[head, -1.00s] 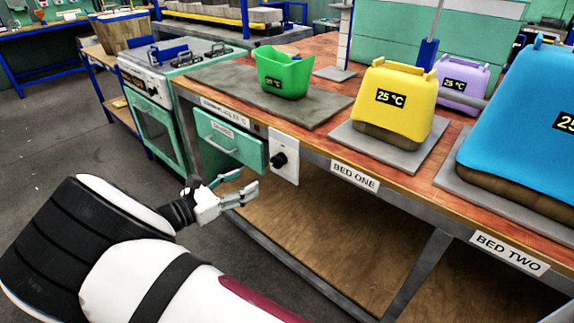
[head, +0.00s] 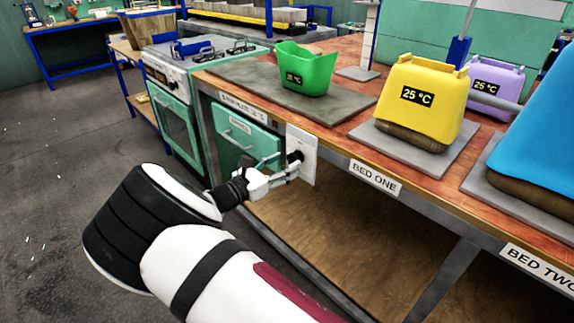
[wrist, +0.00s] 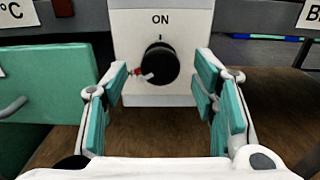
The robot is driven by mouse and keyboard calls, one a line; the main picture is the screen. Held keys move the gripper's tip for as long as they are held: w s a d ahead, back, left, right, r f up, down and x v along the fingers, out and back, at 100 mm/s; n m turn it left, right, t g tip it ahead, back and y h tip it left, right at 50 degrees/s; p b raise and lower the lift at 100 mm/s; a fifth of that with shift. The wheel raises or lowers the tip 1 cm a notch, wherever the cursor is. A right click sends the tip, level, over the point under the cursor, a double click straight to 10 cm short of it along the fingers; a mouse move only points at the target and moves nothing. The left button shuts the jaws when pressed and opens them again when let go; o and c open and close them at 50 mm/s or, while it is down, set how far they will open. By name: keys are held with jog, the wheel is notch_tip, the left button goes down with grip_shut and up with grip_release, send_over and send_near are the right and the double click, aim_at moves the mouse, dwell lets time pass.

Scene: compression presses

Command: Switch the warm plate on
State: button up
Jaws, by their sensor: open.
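The warm plate (head: 236,72) is a dark grey slab on the bench's left end, with a green bin on it. Below it, a white switch panel (head: 309,150) on the bench front carries a black round knob (wrist: 160,63). In the wrist view, "ON" and a short tick stand above the knob. A small red-and-white pointer on the knob points to the lower left, away from the tick. My gripper (head: 288,170) is open in front of the panel. In the wrist view its teal-padded fingers stand left and right of the knob, with no clear contact.
A green drawer (head: 240,140) sits left of the panel. The green bin (head: 308,73) reads 25 °C. A yellow press (head: 425,90) stands on a grey bed (head: 455,155) labelled BED ONE. Purple and blue presses stand further right. A stove (head: 178,100) is at the left.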

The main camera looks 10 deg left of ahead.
jog(key=shift+x, duration=0.9)
jog(key=shift+c, duration=0.3)
jog(key=c, duration=1.1)
